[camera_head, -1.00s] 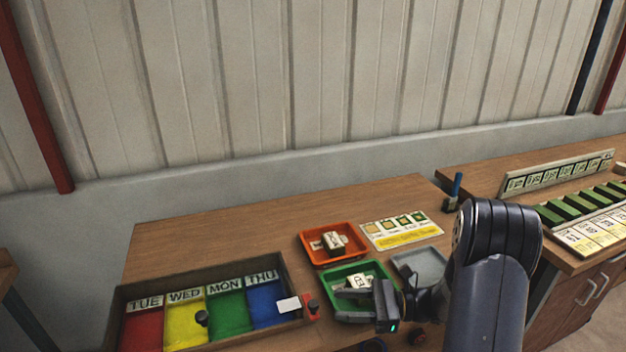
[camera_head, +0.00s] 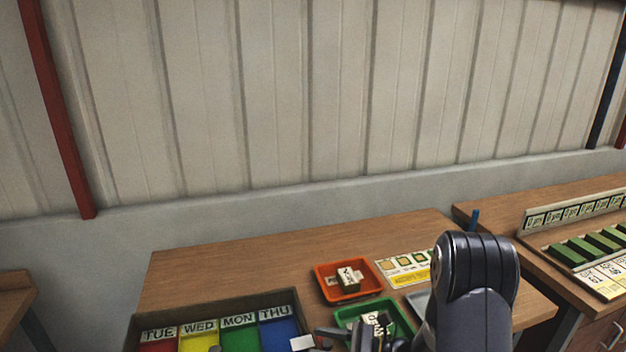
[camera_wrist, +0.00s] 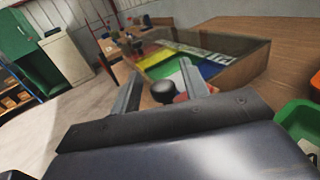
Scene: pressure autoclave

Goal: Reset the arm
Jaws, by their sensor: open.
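My gripper (camera_head: 345,336) is low in the head view, at the near side of the green tray, partly cut off by the bottom edge. In the wrist view my gripper (camera_wrist: 165,88) has its two fingers spread apart with nothing held between them. Beyond the fingers is the day-sorting box (camera_wrist: 238,62) with coloured compartments. A dark round knob (camera_wrist: 163,91) shows between the fingers, apart from them as far as I can tell.
The sorting box (camera_head: 219,300) stands at the lower left. An orange tray (camera_head: 327,293) with a pale block and a green tray (camera_head: 402,318) with a pale block sit on the wooden table (camera_head: 230,262). A printed card (camera_head: 408,267) lies behind. A second bench stands right.

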